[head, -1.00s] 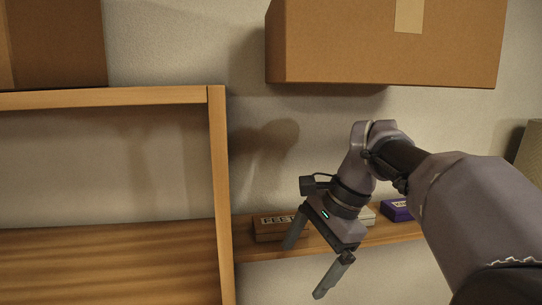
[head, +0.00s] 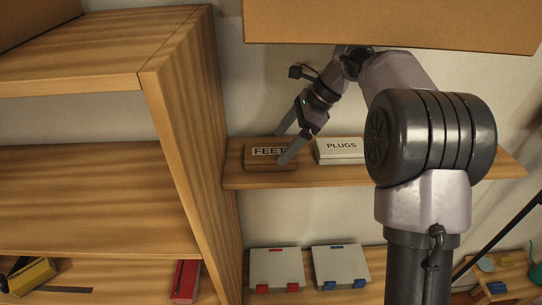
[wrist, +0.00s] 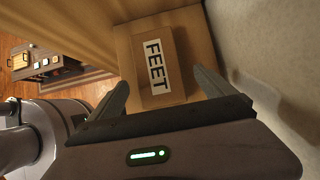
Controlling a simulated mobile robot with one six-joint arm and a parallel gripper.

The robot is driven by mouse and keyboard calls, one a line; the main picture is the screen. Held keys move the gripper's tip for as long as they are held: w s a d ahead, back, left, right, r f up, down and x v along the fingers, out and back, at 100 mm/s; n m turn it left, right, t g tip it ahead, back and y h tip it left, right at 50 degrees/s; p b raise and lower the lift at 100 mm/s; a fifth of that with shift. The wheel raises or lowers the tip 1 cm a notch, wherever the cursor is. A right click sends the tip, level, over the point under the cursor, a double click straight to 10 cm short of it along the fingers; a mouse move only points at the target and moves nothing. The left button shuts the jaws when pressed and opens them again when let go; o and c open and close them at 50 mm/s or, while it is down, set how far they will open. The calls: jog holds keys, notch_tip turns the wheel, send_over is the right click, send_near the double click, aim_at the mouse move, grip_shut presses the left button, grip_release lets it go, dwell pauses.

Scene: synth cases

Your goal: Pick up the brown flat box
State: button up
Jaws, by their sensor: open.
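The brown flat box (head: 258,160), labelled FEET, lies on a narrow wooden wall shelf (head: 240,181), near its left end. It also shows in the wrist view (wrist: 142,87), label facing up. My gripper (head: 281,147) is open, and in the wrist view its fingers (wrist: 162,92) appear on either side of the box's near part. In the head view one finger overlaps the box's right part and the other is behind it. Whether the fingers touch the box, I cannot tell.
A white box labelled PLUGS (head: 339,151) lies right of the brown box. A tall wooden shelf unit (head: 170,120) stands close on the left. A large cardboard box (head: 390,22) overhangs above. Two grey cases (head: 277,268) (head: 340,263) stand on a lower shelf.

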aim_at(270, 151)
jog(key=a+f, duration=0.2)
jog(key=a+f+p, duration=0.1)
jog(key=a, duration=0.1)
jog(key=shift+s, duration=0.25)
jog(key=shift+w+f, duration=0.15)
jog(key=shift+f, duration=0.05)
jog(key=shift+d, duration=0.2)
jog(key=shift+c, duration=0.4)
jog(key=shift+a+r, duration=0.1)
jog(key=c, duration=1.5)
